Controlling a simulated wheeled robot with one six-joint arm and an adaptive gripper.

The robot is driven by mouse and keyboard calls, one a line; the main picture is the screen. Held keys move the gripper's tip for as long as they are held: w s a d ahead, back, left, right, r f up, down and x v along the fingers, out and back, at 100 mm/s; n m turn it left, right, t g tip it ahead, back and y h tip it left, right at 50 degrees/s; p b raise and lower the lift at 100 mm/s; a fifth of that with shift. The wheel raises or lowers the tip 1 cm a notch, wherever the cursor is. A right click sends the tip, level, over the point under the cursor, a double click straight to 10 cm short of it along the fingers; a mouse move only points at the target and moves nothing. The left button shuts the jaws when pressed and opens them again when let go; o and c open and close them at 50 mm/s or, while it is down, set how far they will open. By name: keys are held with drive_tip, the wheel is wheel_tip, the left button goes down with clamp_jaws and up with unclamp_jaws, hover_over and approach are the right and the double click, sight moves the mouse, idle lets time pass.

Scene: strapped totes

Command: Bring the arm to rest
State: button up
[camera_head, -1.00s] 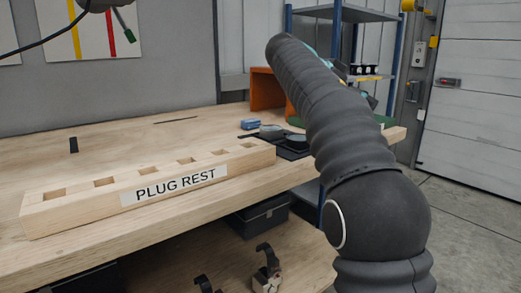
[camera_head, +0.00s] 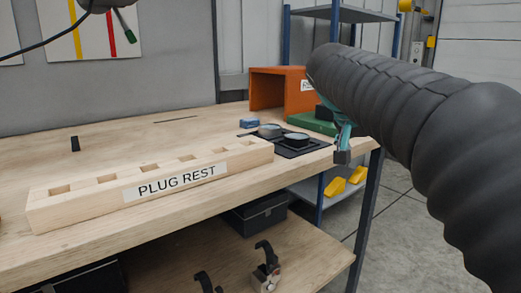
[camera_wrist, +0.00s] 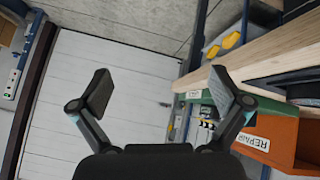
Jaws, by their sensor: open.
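My gripper (camera_wrist: 160,92) is open and empty in the wrist view, its two dark finger pads wide apart with nothing between them. In the head view my black-sleeved arm comes in from the right. Only part of my gripper (camera_head: 342,140) shows there, a teal and dark finger beside the right end of the workbench (camera_head: 90,118). The rest of the gripper is hidden behind the arm.
A wooden block marked PLUG REST (camera_head: 100,208) lies along the bench front. Round dark parts (camera_head: 296,140) sit on a black mat. An orange bin (camera_head: 268,90) and green item (camera_head: 312,122) stand near the right end. A shelf rack (camera_head: 345,13) stands behind. Floor is free at right.

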drive_tip(key=s+a+f+n+y, duration=0.3)
drive_tip(key=s+f, duration=0.8)
drive_tip(key=s+a+f+n+t+y, duration=0.1)
drive_tip(key=s+a+f+n+y, duration=0.2)
drive_tip(key=s+f, duration=0.8)
drive_tip(key=shift+s+a+f+n+y, duration=0.25)
drive_tip(key=shift+s+a+n+y, duration=0.15)
drive_tip(key=shift+a, duration=0.25)
